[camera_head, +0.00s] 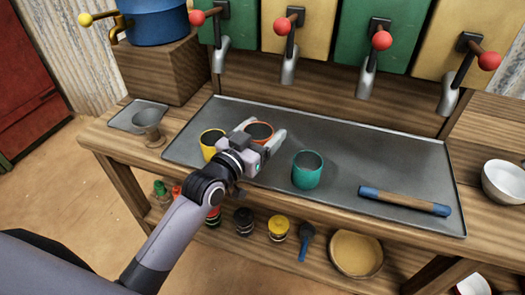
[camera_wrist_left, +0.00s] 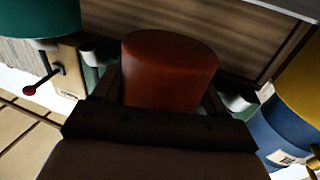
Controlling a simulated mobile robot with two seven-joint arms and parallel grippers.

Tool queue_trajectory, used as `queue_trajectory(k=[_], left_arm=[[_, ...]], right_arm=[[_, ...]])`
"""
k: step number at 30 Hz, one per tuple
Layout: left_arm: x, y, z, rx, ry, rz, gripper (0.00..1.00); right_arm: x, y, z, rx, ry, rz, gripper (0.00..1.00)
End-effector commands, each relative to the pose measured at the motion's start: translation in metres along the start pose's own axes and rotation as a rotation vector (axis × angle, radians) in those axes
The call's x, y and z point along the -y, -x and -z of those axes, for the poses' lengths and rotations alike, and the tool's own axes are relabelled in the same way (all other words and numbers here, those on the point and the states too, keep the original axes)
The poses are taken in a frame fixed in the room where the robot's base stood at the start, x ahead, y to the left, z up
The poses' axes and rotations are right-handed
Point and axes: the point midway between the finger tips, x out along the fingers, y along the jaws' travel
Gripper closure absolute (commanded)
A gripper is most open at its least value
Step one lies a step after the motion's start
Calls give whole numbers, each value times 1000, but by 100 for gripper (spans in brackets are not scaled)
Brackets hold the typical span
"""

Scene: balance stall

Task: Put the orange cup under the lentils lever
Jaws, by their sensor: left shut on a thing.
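The orange cup (camera_head: 259,130) is between the fingers of my left gripper (camera_head: 264,134), which is shut on it above the metal tray (camera_head: 390,160). I cannot tell whether the cup touches the tray. In the left wrist view the orange cup (camera_wrist_left: 170,72) fills the middle between the fingers. Dispenser levers with red knobs (camera_head: 282,25) and metal spouts (camera_head: 288,68) line the back above the tray. No label is readable in the head view, so I cannot tell which lever is lentils. My right gripper is not in view.
A yellow cup (camera_head: 211,146) stands close left of my gripper, a teal cup (camera_head: 308,172) to its right. A roller with blue ends (camera_head: 404,201) lies at the tray's right. A white bowl (camera_head: 504,182) is at far right. The tray's back strip looks clear.

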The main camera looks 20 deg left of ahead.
Motion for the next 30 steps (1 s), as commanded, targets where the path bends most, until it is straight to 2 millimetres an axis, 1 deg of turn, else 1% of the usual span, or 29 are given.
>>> queue_trajectory(k=[1,5,7,12,15,22,26,27,28,29,30], left_arm=[[0,0,-6,0,0,-1,58],[0,0,-16,0,-1,-1,58],[0,0,-26,2,-1,-1,58],[0,0,-45,2,-1,-1,58],[0,0,-49,0,0,-1,58],[0,0,-50,-1,0,-1,58],[0,0,-54,-1,0,-1,58],[0,0,-53,-1,0,-1,15],[0,0,-53,-1,0,-1,5],[0,0,-53,0,0,-1,3],[0,0,-53,0,0,-1,3]], right_arm=[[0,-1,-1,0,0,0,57],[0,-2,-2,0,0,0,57],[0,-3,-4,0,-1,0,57],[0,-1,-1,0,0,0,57],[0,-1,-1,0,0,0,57],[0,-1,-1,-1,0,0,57],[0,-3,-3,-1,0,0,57],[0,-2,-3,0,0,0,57],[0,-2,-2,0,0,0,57],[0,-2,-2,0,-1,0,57],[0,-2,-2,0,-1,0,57]])
